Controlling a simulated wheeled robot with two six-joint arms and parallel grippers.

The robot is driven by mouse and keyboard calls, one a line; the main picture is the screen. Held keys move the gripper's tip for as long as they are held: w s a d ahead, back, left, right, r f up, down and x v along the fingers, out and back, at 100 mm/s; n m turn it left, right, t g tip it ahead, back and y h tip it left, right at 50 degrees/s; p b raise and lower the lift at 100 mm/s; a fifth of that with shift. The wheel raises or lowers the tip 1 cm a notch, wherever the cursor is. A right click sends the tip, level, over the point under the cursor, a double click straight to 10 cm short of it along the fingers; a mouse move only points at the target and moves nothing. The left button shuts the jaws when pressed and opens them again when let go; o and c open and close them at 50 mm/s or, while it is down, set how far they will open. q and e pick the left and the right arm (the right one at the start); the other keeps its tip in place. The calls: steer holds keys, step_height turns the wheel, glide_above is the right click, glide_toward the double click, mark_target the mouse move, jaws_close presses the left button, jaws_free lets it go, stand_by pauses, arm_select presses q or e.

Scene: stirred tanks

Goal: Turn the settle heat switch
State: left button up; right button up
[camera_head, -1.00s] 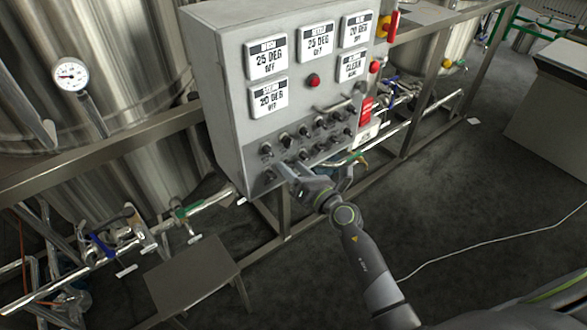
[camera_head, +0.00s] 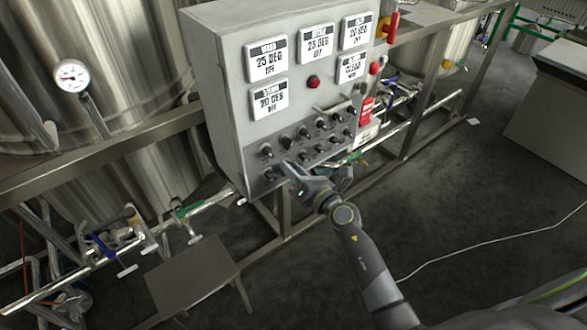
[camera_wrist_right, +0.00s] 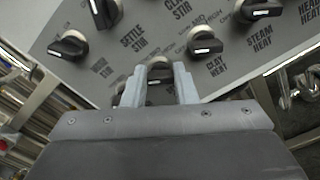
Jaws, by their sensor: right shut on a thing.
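A grey control panel (camera_head: 222,100) carries rows of small black knobs below its white displays. My right gripper (camera_head: 288,167) reaches its lower left knobs. In the right wrist view, the fingers of my right gripper (camera_wrist_right: 160,82) are shut around a black knob, the settle heat switch (camera_wrist_right: 159,69). Its own label is hidden behind the gripper. The labels "settle stir" and "clay heat" show above left and to the right of it. My left gripper is not in view.
Neighbouring knobs stand close by, such as the one at upper left (camera_wrist_right: 68,45) and the one at upper right (camera_wrist_right: 205,40). Steel tanks (camera_head: 110,60) and valved pipes flank the panel. A low step (camera_head: 192,278) stands in front. The floor at right is mostly clear.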

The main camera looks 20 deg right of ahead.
steer(key=shift+f+m+p, duration=0.1)
steer(key=shift+m+p, duration=2.05)
steer(key=shift+m, duration=1.45)
steer(key=o, duration=1)
steer(key=shift+d, duration=0.1)
steer(key=shift+b+v, duration=0.7)
steer(key=shift+v, duration=8)
